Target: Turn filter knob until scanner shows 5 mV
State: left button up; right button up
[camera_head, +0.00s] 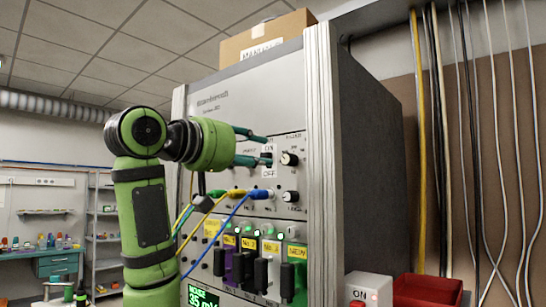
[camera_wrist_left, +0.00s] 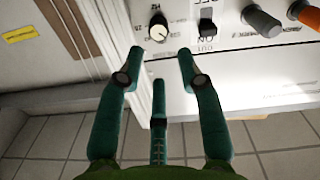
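A control panel (camera_head: 240,178) on the tall grey cabinet carries an upper knob (camera_head: 289,159) and a lower knob (camera_head: 291,196); their labels are too small to read. A green display (camera_head: 203,297) at the bottom reads 35 mV and is partly cut off. My left gripper (camera_head: 268,149) is open and empty, its teal fingers in front of the ON/OFF switch (camera_head: 267,160), left of the upper knob. In the wrist view my left gripper (camera_wrist_left: 157,66) is apart from the knob. My right gripper is not in view.
Blue, yellow and green cables (camera_head: 235,193) plug in below the fingers. Several coloured modules with black handles (camera_head: 260,275) stand beneath. A cardboard box (camera_head: 262,38) sits on top. A red bin (camera_head: 428,290) and a white ON box (camera_head: 370,289) are at lower right.

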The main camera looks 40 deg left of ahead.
pick_arm(q)
jog(key=shift+s+a, duration=0.1)
jog(key=shift+s, duration=1.6)
